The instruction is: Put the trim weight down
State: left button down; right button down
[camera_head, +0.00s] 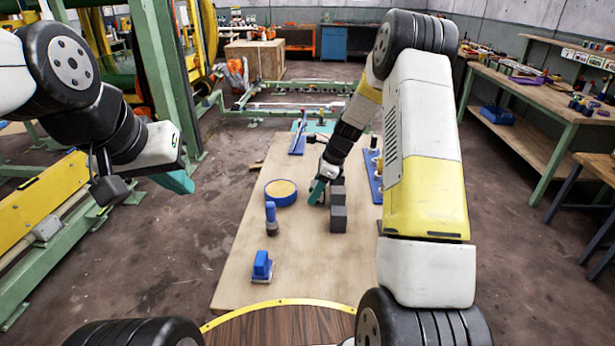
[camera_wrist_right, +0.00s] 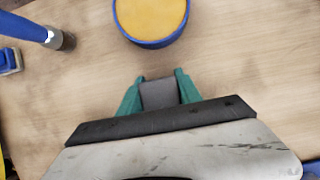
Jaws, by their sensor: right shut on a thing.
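In the head view the fingers mostly hide that weight. I cannot tell whether it touches the table.
The blue round tray with a yellow-orange inside (camera_head: 281,193) is left of the right gripper. A blue-handled brush (camera_head: 271,218) and a blue-handled block tool (camera_head: 262,267) stand nearer. Blue fixtures (camera_head: 374,176) line the table's right side.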

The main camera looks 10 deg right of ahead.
jog(key=c, duration=0.8)
grip_release()
jog(key=shift+f, duration=0.1)
